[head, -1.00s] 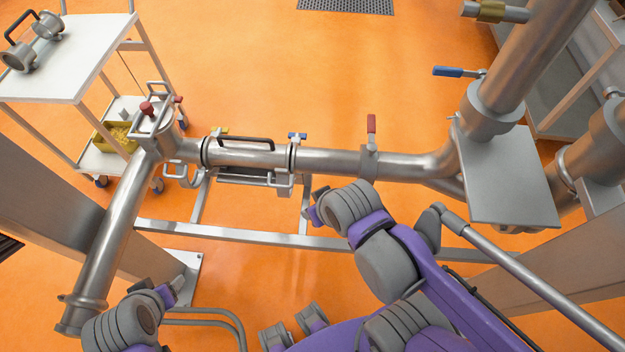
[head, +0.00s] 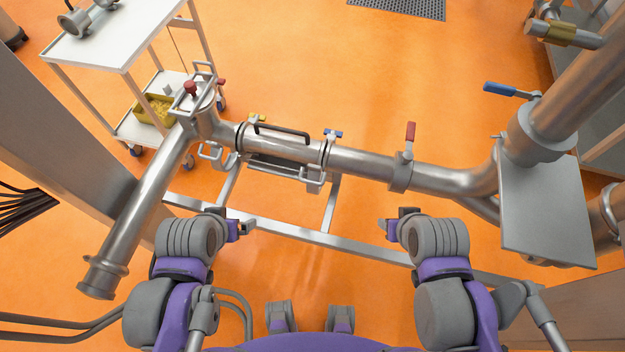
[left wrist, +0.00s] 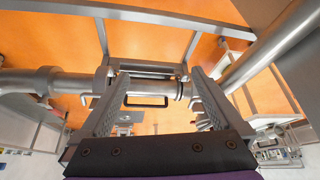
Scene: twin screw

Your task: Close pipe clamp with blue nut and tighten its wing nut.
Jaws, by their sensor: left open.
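The pipe clamp with the blue nut (head: 332,134) sits around the horizontal steel pipe, at the right end of the section with the black handle. A second clamp with a yellow nut (head: 256,118) is at the section's left end. My left gripper (head: 247,227) is in front of and below the pipe, apart from it. In the left wrist view its fingers (left wrist: 158,75) are spread and empty. My right gripper (head: 386,228) is below the pipe, right of the blue-nut clamp; its jaws are unclear.
A black handle (head: 283,129) tops the pipe section. A red-handled valve (head: 410,134) stands right of the blue-nut clamp. A grey plate (head: 545,210) is at the right. A white cart (head: 115,45) is at the back left. A frame bar (head: 350,243) runs below the pipe.

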